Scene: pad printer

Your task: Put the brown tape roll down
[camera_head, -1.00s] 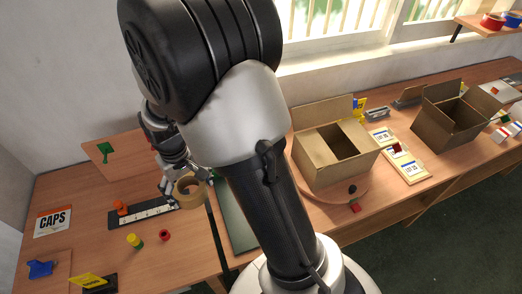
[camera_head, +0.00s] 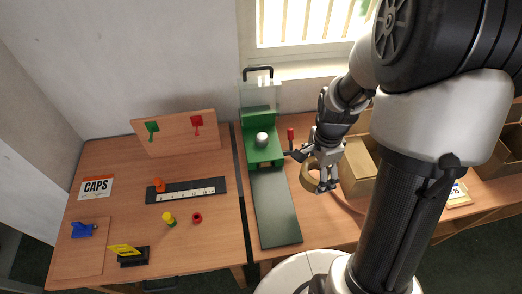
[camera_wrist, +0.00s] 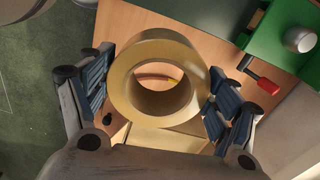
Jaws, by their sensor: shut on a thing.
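The brown tape roll (camera_head: 308,176) is held by my gripper (camera_head: 325,182), up in the air beside the green pad printer. In the wrist view the roll (camera_wrist: 190,68) fills the middle, its round hole facing the camera. The fingers of my gripper (camera_wrist: 158,100) press on its left and right sides. Through the hole I see wooden table top and part of a thin curved line. What lies directly below the roll is partly hidden by it.
The green pad printer (camera_head: 262,145) with a red-handled lever (camera_head: 290,135) and a dark green plate (camera_head: 272,205) stands left of my gripper. An open cardboard box (camera_head: 357,172) is close on the right, partly behind my arm.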

